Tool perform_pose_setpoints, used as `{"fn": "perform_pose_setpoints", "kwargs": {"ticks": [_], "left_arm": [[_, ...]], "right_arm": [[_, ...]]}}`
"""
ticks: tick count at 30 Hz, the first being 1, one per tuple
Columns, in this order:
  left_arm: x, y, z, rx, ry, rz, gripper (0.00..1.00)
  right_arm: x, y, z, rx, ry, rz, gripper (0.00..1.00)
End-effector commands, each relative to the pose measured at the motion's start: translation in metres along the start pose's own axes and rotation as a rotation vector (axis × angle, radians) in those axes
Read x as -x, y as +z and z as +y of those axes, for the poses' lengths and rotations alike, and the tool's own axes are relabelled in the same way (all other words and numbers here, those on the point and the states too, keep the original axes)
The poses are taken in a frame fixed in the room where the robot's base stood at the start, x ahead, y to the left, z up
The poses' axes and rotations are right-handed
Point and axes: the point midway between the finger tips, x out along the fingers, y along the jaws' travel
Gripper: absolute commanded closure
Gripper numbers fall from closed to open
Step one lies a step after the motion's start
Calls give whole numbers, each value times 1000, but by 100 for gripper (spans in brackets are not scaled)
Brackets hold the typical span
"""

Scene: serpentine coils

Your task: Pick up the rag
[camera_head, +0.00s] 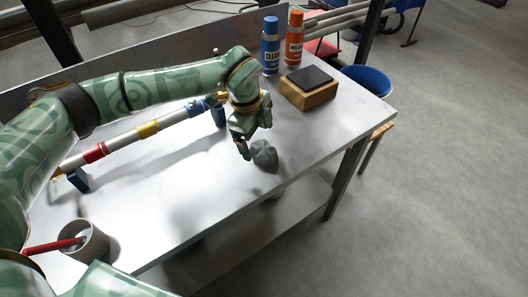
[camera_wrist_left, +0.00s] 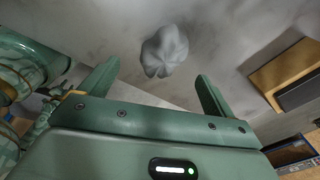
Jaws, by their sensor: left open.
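The rag (camera_head: 264,155) is a small grey crumpled bundle on the metal table (camera_head: 185,205), near its front edge. My left gripper (camera_head: 246,150) points down just left of the rag in the head view. Its two fingers stand apart in the left wrist view (camera_wrist_left: 156,75), with nothing between them. A gap to the rag shows in the wrist view. My right gripper is not in view.
A wooden block with a dark top (camera_head: 309,88) stands right of the gripper. Blue (camera_head: 271,47) and orange (camera_head: 294,40) bottles stand behind it. A grey cup (camera_head: 84,240) is at front left.

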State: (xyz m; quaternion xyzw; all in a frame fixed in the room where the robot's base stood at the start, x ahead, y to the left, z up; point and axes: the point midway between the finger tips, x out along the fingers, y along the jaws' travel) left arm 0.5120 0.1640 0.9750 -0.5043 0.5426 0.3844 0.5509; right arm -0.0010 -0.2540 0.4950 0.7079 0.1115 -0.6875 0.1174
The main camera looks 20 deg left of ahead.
Motion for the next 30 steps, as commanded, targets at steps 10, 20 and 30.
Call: {"fn": "perform_pose_setpoints", "kwargs": {"ticks": [10,20,30], "left_arm": [[-37,-1,-5,0,3,0,11],[-58,-1,-6,1,0,0,11],[-58,-1,-6,1,0,0,59]], "right_arm": [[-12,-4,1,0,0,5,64],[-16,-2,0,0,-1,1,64],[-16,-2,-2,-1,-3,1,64]]}}
